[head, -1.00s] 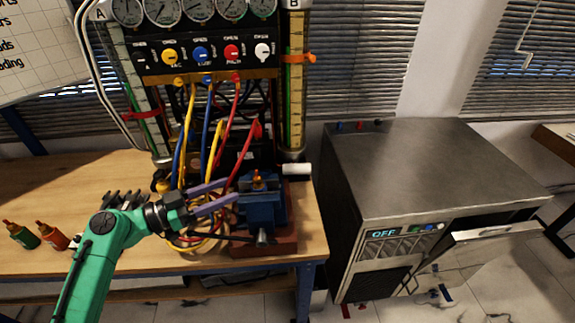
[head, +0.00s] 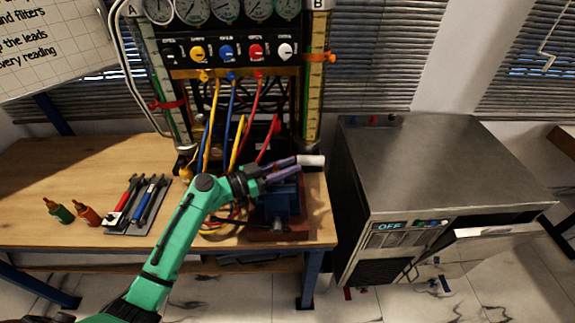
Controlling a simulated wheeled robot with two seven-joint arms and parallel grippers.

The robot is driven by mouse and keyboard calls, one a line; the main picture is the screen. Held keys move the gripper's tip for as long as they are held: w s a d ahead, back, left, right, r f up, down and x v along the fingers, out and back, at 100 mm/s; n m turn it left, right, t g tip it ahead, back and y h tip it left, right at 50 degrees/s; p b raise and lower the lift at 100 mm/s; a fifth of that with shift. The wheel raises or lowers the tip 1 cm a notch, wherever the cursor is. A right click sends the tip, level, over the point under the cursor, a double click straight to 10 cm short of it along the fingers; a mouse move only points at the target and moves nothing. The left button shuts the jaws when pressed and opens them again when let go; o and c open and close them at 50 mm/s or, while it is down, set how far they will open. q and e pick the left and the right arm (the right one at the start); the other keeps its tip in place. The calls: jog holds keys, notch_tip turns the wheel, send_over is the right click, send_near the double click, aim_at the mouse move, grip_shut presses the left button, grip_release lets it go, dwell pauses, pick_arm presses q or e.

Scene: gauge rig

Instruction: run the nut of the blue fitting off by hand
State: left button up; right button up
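The blue vise (head: 281,203) stands at the right end of the bench, with its top partly hidden by my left gripper (head: 293,169). The brass-topped piece seen there earlier is hidden now. My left gripper's two purple fingers lie over the top of the vise and point right. The gap between them looks narrow, and I cannot tell whether anything is held. On the gauge rig, a small blue fitting (head: 231,76) sits at the top of the blue hose (head: 232,105), below the blue knob (head: 227,52). My gripper is well below it. My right gripper is not in view.
A white cylinder (head: 311,160) sits just beyond the fingertips. Coloured hoses hang close behind my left arm. A tray of tools (head: 130,224) and two small bottles (head: 58,210) stand at the left. A steel cabinet (head: 440,170) stands right of the bench.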

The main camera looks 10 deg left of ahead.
pick_arm(q)
grip_shut()
jog(key=shift+w+a+r+n+t+y+p, duration=0.1)
jog(key=shift+a+n+t+y+p, duration=0.05)
jog(key=shift+n+t+y+p, duration=0.45)
jog(key=shift+w+a+r+n+t+y+p, duration=0.1)
jog(key=shift+n+t+y+p, duration=0.25)
jog(key=shift+n+t+y, duration=0.45)
jog(key=n+t+y+p, duration=0.2)
jog(key=y+p, duration=0.1)
jog(key=shift+w+a+r, duration=0.1)
jog(key=shift+w+a, duration=0.1)
jog(key=shift+a, duration=0.1)
jog(key=shift+w+a+f+n+t+y+p, duration=0.1)
jog(key=shift+n+t+y+p, duration=0.05)
jog(key=shift+n+y+p, duration=0.25)
jog(key=shift+a+f+n+t+y+p, duration=0.15)
jog(key=shift+n+y+p, duration=0.15)
jog(key=shift+y+p, duration=0.2)
